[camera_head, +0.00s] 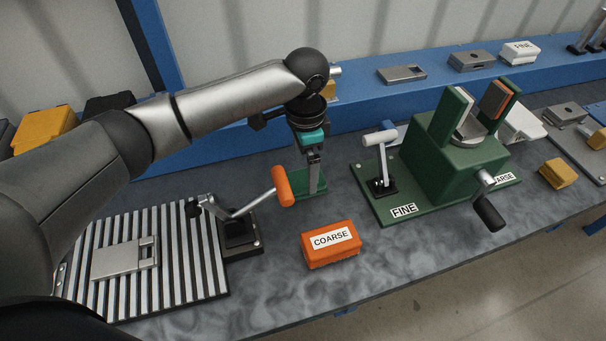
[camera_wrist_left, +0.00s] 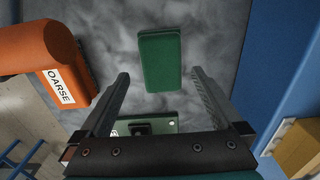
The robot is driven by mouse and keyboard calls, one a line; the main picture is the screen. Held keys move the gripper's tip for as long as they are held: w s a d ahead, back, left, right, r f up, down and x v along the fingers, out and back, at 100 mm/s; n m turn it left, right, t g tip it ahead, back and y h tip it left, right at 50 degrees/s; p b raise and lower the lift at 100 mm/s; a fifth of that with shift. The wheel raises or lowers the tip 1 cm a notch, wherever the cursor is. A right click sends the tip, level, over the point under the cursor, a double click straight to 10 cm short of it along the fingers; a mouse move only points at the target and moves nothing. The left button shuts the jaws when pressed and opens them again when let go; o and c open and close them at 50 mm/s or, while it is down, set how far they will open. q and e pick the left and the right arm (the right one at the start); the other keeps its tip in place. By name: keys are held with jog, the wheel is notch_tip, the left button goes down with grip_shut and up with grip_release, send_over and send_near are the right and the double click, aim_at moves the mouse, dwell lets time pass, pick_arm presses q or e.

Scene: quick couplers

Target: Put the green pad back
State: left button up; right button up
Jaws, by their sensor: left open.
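The green pad (camera_head: 318,184) lies flat on the dark grey bench, partly hidden behind my left gripper in the head view. In the left wrist view the green pad (camera_wrist_left: 160,62) shows as a green block in line with the gap between the fingers. My left gripper (camera_head: 313,180) points down over it, fingers apart and empty; in the left wrist view (camera_wrist_left: 160,75) nothing is between the fingertips. How far they are above the pad is hard to tell. My right gripper is not in view.
The orange lever handle (camera_head: 283,186) stands close to the left gripper, with an orange COARSE block (camera_head: 330,246) in front. A green fixture (camera_head: 455,160) on a FINE-labelled base is to the right. A slatted plate (camera_head: 190,275) holds a metal part. A blue ledge (camera_head: 360,117) runs behind.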

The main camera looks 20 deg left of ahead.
aim_at(306, 179)
pick_arm(q)
notch_tip(306, 179, up, 11)
jog(key=p, duration=0.1)
jog(key=shift+p, duration=0.4)
